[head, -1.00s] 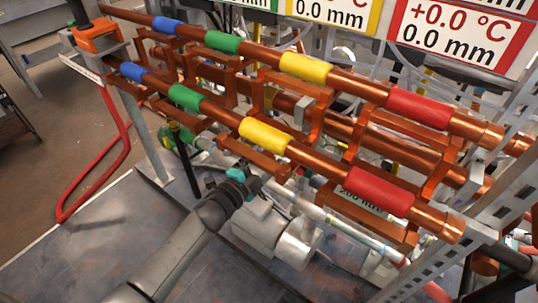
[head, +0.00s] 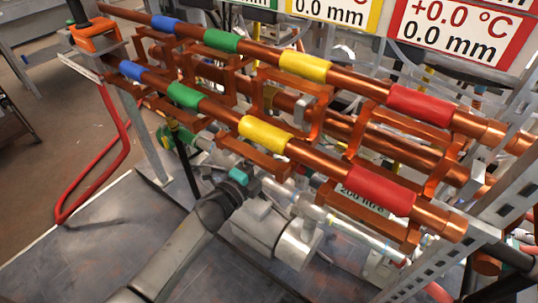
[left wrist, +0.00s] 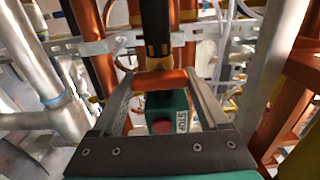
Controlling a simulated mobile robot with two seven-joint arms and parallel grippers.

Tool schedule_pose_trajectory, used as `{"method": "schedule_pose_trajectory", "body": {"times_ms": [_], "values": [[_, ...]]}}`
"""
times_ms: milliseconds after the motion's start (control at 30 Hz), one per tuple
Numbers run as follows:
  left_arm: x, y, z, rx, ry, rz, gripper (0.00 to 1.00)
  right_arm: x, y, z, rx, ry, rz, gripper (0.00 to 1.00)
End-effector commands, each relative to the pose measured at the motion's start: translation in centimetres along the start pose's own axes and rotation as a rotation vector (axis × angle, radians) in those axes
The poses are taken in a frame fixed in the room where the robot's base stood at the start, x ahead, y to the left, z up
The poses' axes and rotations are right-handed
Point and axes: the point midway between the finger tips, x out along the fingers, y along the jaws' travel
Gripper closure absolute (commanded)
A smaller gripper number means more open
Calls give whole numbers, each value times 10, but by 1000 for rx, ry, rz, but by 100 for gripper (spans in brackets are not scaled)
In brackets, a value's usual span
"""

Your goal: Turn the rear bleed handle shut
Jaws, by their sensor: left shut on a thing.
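My left arm reaches in from the lower left in the head view. Its wrist, with a teal band (head: 238,177), is below the yellow-sleeved front copper pipe, and the fingertips are hidden there. In the left wrist view my left gripper (left wrist: 160,82) has its two fingers on either side of a copper-coloured crosspiece (left wrist: 160,79) and is shut on it. I cannot tell for sure whether this is the rear bleed handle. A black shaft with a yellow mark (left wrist: 155,35) rises just beyond it. My right gripper is in neither view.
A green box with a red button and a STOP label (left wrist: 180,122) shows between the fingers. Copper pipes with red sleeves (head: 370,190) and copper brackets crowd above the wrist. A silver pipe (left wrist: 45,75) stands at left.

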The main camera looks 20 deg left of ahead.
Motion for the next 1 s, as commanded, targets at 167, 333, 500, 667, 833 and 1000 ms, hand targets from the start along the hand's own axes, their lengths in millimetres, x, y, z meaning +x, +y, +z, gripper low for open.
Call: {"method": "schedule_pose_trajectory", "body": {"times_ms": [167,333,500,667,833,1000], "values": [[0,1,0,0,-1,2,78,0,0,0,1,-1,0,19],[0,1,0,-1,-1,2,6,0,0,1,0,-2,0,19],[0,0,0,-1,-1,1,0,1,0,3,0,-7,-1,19],[-1,0,0,-1,0,1,0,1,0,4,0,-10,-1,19],[-15,0,0,-2,0,2,0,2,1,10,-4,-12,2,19],[-44,0,0,-3,-1,5,0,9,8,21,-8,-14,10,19]]}}
